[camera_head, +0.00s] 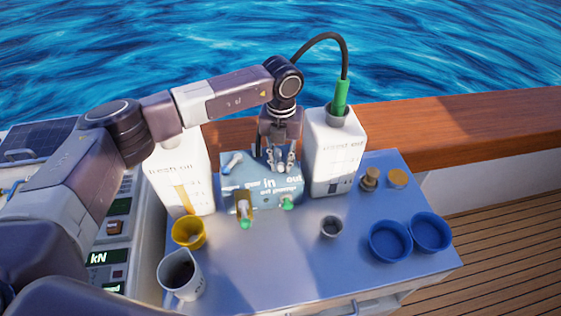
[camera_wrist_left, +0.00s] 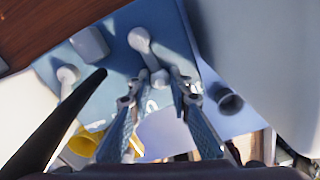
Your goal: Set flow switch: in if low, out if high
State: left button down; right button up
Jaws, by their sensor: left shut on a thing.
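The blue oil pump box (camera_head: 262,192) stands at the back of the table between two white oil containers. Its top carries the words "in" and "out" and a white lever (camera_head: 232,160) at its left. My left gripper (camera_head: 281,164) points down onto the box near these words. In the left wrist view its fingers (camera_wrist_left: 161,88) are closed around a white switch lever (camera_wrist_left: 145,48), the flow switch. The fingers partly hide the switch, and I cannot tell whether it stands at in or out. My right gripper is not in view.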

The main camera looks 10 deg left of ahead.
pick_arm(q)
jog(key=d+n+b, duration=0.1)
jog(key=n, duration=0.1)
jog(key=w+n+b, duration=0.1)
jog(key=n, duration=0.1)
jog(key=shift+w+d+f+b, duration=0.1)
jog(key=shift+d+b, duration=0.3)
jog(key=n, duration=0.1)
jog(key=w+n+b, duration=0.1)
jog(key=n, duration=0.1)
jog(key=shift+d, duration=0.4)
jog(key=shift+w+d+n+b, duration=0.15)
jog(key=shift+w+n+b, duration=0.25)
jog(key=shift+n, duration=0.4)
jog(key=shift+r, duration=0.25)
jog(key=c, duration=1.8)
grip_release()
jog(key=shift+c, duration=0.2)
jog(key=shift+o, duration=0.4)
jog(key=shift+f, duration=0.1)
jog(key=shift+s, duration=0.1)
